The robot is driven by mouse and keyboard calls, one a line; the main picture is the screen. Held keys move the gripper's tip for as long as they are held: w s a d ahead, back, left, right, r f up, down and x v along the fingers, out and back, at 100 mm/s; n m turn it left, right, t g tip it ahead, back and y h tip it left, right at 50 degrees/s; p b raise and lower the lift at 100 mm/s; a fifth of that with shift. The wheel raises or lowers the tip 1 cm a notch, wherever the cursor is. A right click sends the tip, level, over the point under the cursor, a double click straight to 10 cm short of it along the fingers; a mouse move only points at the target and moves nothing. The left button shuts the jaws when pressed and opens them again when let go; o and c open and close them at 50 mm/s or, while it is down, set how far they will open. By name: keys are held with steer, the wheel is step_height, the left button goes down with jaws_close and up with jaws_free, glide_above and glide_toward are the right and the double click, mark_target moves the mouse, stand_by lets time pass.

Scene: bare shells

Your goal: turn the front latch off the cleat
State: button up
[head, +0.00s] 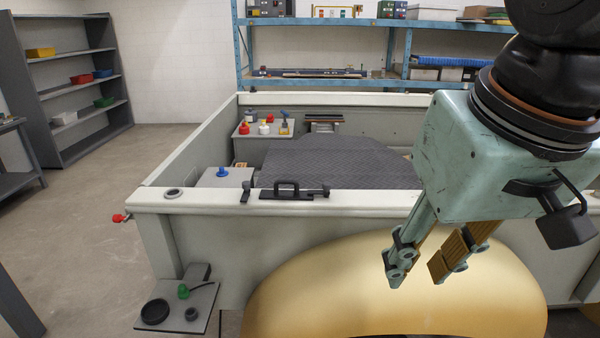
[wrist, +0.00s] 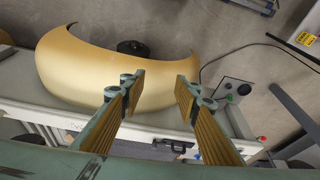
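The front latch (head: 293,190) is a dark bar with a raised handle, lying along the top of the pale front wall. A small dark upright piece (head: 245,196), perhaps the cleat, stands just left of it with a narrow gap visible between. I cannot tell how the latch sits on its cleat. My gripper (head: 421,268) is open and empty, to the right of the latch and in front of the wall, fingers pointing down. Its spread fingers also show in the wrist view (wrist: 160,84).
A large gold curved shell (head: 400,305) stands before the front wall, below my gripper. A small side shelf (head: 205,308) holds a black dish and a green knob. Inside the walls lie a dark textured panel (head: 345,165) and a blue knob (head: 222,171). Open floor lies left.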

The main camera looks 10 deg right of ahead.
steer(key=w+r+m+p, duration=0.35)
steer(key=w+r, duration=0.25)
steer(key=w, duration=0.7)
steer(key=m+g+p, duration=0.4)
steer(key=m+p, duration=0.3)
steer(key=p, duration=0.5)
glide_above(327, 183)
step_height(327, 183, down, 7)
steer(key=shift+r, duration=0.15)
steer(key=shift+f, duration=0.2)
steer(key=shift+f+p, duration=0.75)
steer(key=shift+f, duration=5.95)
